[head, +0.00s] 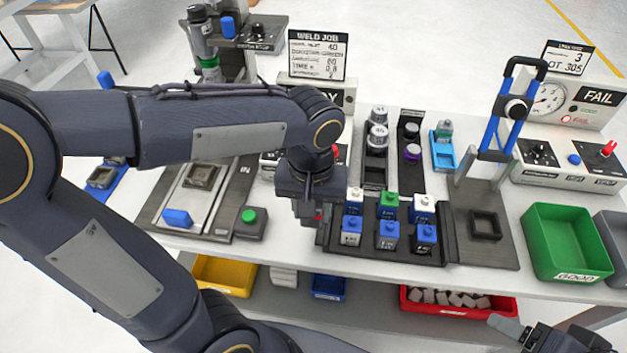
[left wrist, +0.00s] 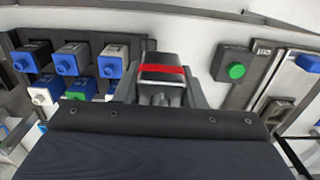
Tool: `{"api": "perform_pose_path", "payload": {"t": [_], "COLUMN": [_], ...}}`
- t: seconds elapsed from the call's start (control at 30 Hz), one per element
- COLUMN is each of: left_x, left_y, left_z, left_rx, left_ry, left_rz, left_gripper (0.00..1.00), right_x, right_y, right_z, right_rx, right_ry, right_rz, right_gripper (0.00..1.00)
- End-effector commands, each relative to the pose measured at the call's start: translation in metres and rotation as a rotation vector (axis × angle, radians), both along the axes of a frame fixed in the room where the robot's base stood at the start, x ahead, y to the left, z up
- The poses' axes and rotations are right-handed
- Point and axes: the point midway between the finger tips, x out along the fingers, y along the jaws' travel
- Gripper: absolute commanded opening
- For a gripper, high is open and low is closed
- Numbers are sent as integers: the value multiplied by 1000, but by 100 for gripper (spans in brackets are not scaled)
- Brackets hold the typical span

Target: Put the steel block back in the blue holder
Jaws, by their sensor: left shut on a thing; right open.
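My left gripper (head: 309,212) is shut on a dark grey block with a red band, just left of the block rack at the table's front. In the left wrist view this dark block (left wrist: 161,72) sits between the fingers (left wrist: 161,92); I cannot tell if it is steel. Its underside is hidden. A light blue holder (head: 443,157) stands behind the rack, right of the middle.
The dark rack (head: 340,240) holds several blue and white blocks. A green button box (head: 249,222) is on the left. A stand with a blue-handled press (head: 497,125), a green bin (head: 565,240) and a FAIL gauge box (head: 590,97) are on the right. Bins fill the lower shelf.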

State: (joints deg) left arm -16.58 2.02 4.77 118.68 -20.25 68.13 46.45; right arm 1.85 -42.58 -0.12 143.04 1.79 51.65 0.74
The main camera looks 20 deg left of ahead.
Motion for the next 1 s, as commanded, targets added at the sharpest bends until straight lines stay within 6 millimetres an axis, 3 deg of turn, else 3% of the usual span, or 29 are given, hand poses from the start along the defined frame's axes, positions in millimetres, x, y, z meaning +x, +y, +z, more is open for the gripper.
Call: {"api": "perform_pose_path", "payload": {"t": [0.3, 0.5, 0.77, 1.0], "left_x": [55, 76, 88, 92], "left_y": [53, 72, 82, 86], "left_z": [-31, -67, -85, -117], "left_rx": [2, 1, 1, 1], "left_ry": [4, 3, -1, 0], "left_rz": [6, 2, 0, 0], "left_gripper": [0, 0, 0, 0], "right_x": [0, 0, 0, 0], "right_y": [0, 0, 0, 0], "right_z": [14, 17, 19, 20], "right_rx": [0, 0, 0, 0], "right_ry": [0, 0, 0, 0], "right_rz": [0, 0, 0, 0], "right_gripper": [73, 73, 73, 73]}}
